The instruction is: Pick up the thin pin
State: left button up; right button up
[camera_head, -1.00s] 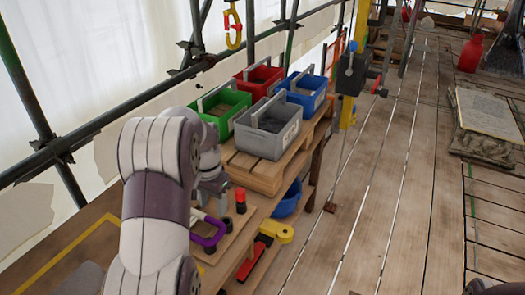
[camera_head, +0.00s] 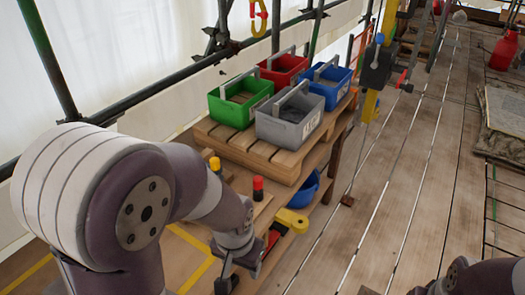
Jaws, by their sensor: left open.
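Two short upright pieces stand on the wooden bench in front of the crates: one with a red top and dark body (camera_head: 258,188), one with a yellow top (camera_head: 215,164). I cannot tell whether either is the thin pin, and no other thin pin can be made out. My left arm comes in from the left and covers much of the bench. My left gripper (camera_head: 228,276) points down at the near end of the bench, nearer to me than the red-topped piece and apart from it. It is open, with nothing seen between its fingers. My right gripper is out of view.
Green (camera_head: 239,101), red (camera_head: 283,67), grey (camera_head: 290,120) and blue (camera_head: 326,84) crates stand on a pallet (camera_head: 232,147) behind the bench. A blue bowl (camera_head: 305,190) and a yellow tool (camera_head: 291,221) lie lower right.

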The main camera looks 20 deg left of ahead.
aim_at(258, 180)
jog(key=u, duration=1.2)
jog(key=i+l+u, duration=0.2)
jog(key=l, duration=0.3)
jog(key=i+l+u, duration=0.15)
jog(key=l, duration=0.35)
jog(key=i+l+u, duration=0.2)
jog(key=l, duration=0.3)
jog(key=l+u, duration=0.2)
jog(key=l, duration=0.35)
jog(key=i+l+u, duration=0.2)
jog(key=l, duration=1.15)
